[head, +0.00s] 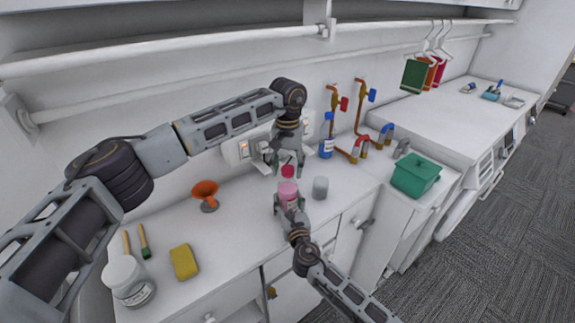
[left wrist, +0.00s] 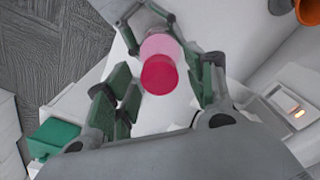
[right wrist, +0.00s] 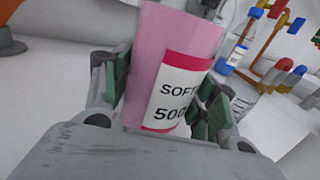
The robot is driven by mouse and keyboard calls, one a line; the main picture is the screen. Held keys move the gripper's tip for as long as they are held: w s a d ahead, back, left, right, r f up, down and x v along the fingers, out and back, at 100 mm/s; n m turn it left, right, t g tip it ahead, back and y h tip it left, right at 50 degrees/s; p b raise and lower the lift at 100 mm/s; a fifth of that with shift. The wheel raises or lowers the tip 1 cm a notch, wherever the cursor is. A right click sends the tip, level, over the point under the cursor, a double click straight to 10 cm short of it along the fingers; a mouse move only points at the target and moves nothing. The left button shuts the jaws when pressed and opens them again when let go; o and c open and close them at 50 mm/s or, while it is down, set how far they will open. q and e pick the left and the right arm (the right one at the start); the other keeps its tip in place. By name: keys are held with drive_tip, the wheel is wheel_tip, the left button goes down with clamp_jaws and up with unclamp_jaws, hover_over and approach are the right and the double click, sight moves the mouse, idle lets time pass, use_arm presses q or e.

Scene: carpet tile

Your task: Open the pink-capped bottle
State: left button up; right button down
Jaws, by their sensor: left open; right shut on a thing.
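The pink bottle (head: 288,188) stands at the counter's front part, with its dark pink cap (head: 288,171) above it. My right gripper (head: 289,202) is shut on the bottle's body from the front. In the right wrist view the pink body with a white label (right wrist: 178,92) shows between the green finger pads; its top is out of frame. My left gripper (head: 287,161) is open just above the cap. In the left wrist view the cap (left wrist: 159,75) lies between the spread fingers, with the bottle behind it. I cannot tell whether the fingers touch the cap.
A grey cup (head: 320,188) stands close right of the bottle. A blue-capped bottle (head: 326,138) and taps stand behind. The counter between funnel and bottle is clear.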

use_arm(q)
drive_tip(key=c, duration=1.1)
drive_tip(key=n, duration=2.7)
drive_tip(key=shift+r, duration=0.1)
drive_tip(key=n, duration=2)
drive_tip(key=shift+r, duration=0.1)
drive_tip(key=n, duration=0.7)
drive_tip(key=shift+r, duration=0.8)
idle(0.5)
